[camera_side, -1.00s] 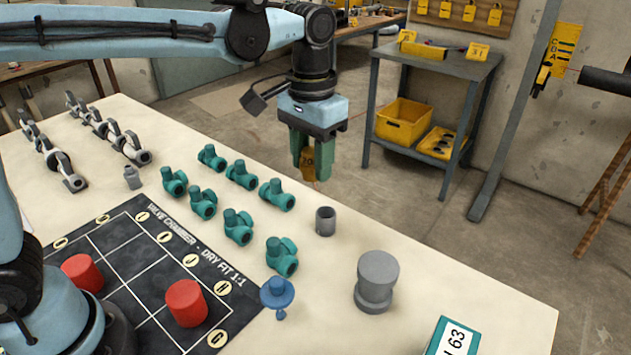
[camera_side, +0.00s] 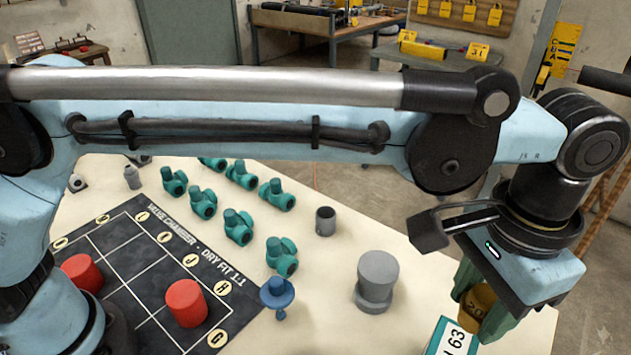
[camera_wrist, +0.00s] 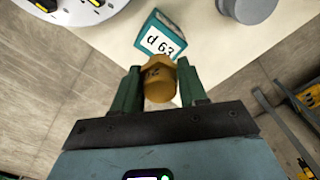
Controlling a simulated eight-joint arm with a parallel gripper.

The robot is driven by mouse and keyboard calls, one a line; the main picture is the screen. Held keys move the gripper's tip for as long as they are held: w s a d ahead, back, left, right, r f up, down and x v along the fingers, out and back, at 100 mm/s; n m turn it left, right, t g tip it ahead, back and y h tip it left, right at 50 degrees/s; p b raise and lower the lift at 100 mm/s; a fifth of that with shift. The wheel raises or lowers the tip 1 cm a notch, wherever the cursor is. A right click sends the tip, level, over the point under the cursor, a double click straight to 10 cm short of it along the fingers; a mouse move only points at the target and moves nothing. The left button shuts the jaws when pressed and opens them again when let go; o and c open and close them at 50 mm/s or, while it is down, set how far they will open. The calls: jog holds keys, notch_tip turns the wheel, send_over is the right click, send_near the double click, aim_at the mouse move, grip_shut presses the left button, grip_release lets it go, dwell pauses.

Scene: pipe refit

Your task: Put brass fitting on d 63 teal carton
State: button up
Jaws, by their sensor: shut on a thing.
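My gripper (camera_side: 483,308) is shut on the brass fitting (camera_side: 476,301), with its green fingers on either side of it. In the wrist view the fitting (camera_wrist: 159,84) sits between the fingertips. The teal carton (camera_side: 452,338) with the white "d 63" label is at the bottom of the side view, partly cut off by the frame edge. The carton also shows in the wrist view (camera_wrist: 160,37), just beyond the fitting. The fitting overlaps the carton's near edge in the wrist view. I cannot tell whether they touch.
A grey flanged cylinder (camera_side: 377,281) stands on the table left of the carton. A blue part (camera_side: 277,293), a grey ring (camera_side: 325,221) and several teal valves (camera_side: 238,227) stand further left. Two red cylinders (camera_side: 186,303) stand on the dark grid mat (camera_side: 134,266).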

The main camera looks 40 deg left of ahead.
aim_at(455, 346)
jog(key=shift+f, duration=2.8)
jog(key=shift+f, duration=0.15)
jog(key=o, duration=1.1)
